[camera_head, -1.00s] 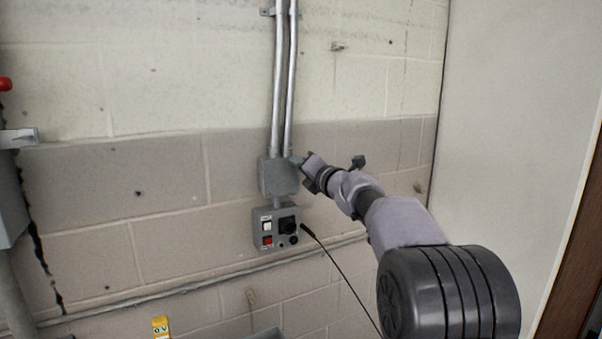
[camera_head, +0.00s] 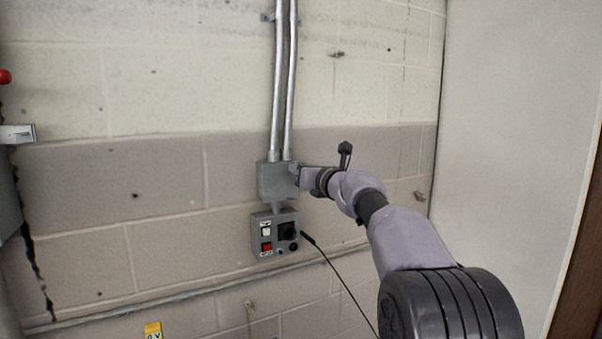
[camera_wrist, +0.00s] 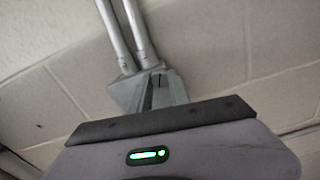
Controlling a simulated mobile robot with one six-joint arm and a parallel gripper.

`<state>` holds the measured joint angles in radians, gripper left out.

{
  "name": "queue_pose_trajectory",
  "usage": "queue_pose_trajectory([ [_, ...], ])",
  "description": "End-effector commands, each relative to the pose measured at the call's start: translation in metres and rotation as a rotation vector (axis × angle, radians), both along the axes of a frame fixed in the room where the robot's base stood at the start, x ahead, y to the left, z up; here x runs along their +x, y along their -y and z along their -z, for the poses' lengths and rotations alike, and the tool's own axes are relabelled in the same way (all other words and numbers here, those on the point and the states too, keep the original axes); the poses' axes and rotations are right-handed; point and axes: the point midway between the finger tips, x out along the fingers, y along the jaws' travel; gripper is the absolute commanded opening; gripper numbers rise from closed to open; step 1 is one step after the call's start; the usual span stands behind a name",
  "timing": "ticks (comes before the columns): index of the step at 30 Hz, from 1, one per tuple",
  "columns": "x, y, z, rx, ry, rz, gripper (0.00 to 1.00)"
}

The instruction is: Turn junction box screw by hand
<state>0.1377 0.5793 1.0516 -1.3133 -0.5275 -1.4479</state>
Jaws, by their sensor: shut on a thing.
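The grey junction box (camera_head: 274,181) is fixed on the block wall under two metal conduits. In the wrist view the box (camera_wrist: 122,92) shows partly behind my fingers. My gripper (camera_head: 297,174) is at the right side of the box face, its fingertips at the box. In the wrist view my gripper (camera_wrist: 158,78) has its fingers close together, pointing at the box. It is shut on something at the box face. The screw itself is hidden by the fingers, so I cannot make out its shape.
A control box (camera_head: 275,234) with white, red and black controls hangs just below the junction box. A black cable (camera_head: 340,277) runs down to its right. Metal conduits (camera_head: 283,80) rise above. A horizontal pipe (camera_head: 190,289) crosses the wall below. A white panel (camera_head: 515,130) stands at right.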

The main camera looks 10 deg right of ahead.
Motion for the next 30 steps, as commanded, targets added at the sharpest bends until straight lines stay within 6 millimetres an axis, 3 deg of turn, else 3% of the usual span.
queue_pose_trajectory([
  [18, 0.0, -0.0001, -0.0008, -0.035, 0.012, 0.0, 0.0],
  [19, 0.0, -0.0001, -0.0008, -0.035, 0.012, 0.0, 0.26],
  [22, 0.0, 0.0, -0.0006, -0.034, 0.012, 0.0, 0.45],
  [30, -0.0001, 0.0001, -0.0002, -0.034, 0.011, 0.0, 0.45],
])
